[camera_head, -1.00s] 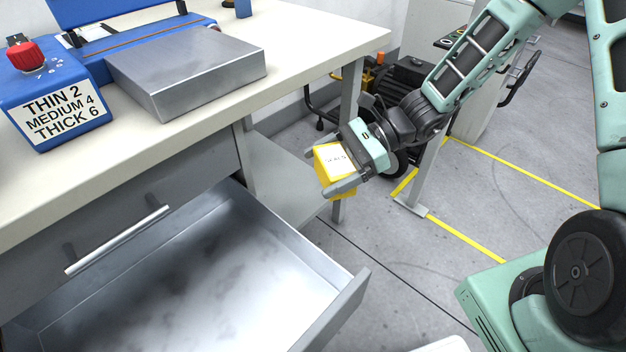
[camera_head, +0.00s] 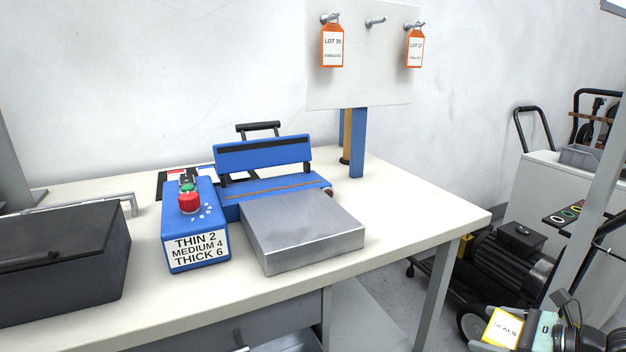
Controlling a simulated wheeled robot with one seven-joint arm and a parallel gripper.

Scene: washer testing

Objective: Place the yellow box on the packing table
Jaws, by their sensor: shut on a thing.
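The yellow box (camera_head: 503,328) has a white label on top and shows at the bottom right of the head view. The table is cream-topped with grey legs.
On the table are a blue heat sealer (camera_head: 262,160) with a dial, a steel block (camera_head: 303,232) and a black case (camera_head: 62,262). A board (camera_head: 362,60) with orange lot tags stands behind. The table's right front corner is clear. A dark motor (camera_head: 510,262) stands beyond the table.

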